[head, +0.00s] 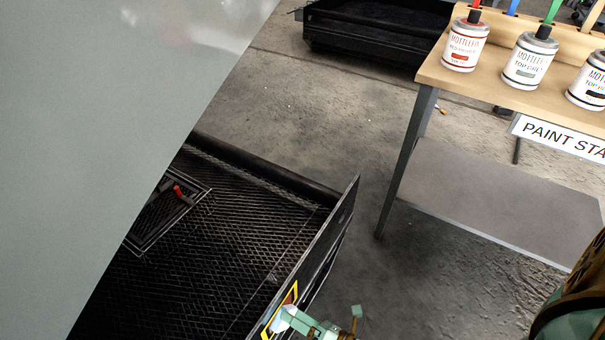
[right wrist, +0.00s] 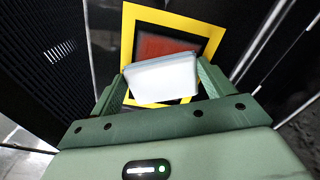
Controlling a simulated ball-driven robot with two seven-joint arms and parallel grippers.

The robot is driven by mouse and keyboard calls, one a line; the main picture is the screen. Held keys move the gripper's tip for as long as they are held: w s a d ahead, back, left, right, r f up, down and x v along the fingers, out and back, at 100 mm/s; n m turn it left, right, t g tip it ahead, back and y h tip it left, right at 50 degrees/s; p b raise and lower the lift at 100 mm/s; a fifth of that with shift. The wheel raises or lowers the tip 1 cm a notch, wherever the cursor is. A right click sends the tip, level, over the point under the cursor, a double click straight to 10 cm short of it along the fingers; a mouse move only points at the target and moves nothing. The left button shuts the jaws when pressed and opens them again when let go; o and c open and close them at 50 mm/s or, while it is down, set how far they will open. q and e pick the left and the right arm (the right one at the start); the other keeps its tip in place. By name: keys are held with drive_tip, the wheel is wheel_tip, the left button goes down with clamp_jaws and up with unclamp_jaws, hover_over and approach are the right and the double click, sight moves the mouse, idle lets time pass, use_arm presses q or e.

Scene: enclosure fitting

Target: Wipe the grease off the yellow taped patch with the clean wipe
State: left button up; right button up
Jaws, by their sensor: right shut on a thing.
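The yellow taped patch (head: 292,291) is a yellow square outline on the outer face of a black mesh-floored enclosure, low in the head view. In the right wrist view the yellow tape (right wrist: 186,20) frames a dark area with a reddish-brown grease smear (right wrist: 158,47). My right gripper (head: 287,318) is at the patch, shut on the white wipe (right wrist: 163,78). The folded wipe lies between the green fingers and covers the lower middle of the patch. I cannot tell whether it touches the surface. My left gripper is not in view.
A large grey panel (head: 110,110) fills the left of the head view. The black enclosure floor (head: 220,240) holds a framed insert with a red part. A wooden paint bench (head: 440,75) with several bottles stands at the right. Bare concrete (head: 330,110) lies between.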

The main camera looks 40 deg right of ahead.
drive_tip(key=a, duration=0.1)
drive_tip(key=s+a, duration=0.1)
drive_tip(key=a, duration=0.2)
drive_tip(key=shift+s+a+r, duration=0.1)
drive_tip(key=shift+s+a, duration=0.15)
drive_tip(key=shift+a, duration=0.05)
drive_tip(key=v, duration=0.6)
idle(0.4)
drive_tip(key=shift+s, duration=0.1)
drive_tip(key=shift+v, duration=1.5)
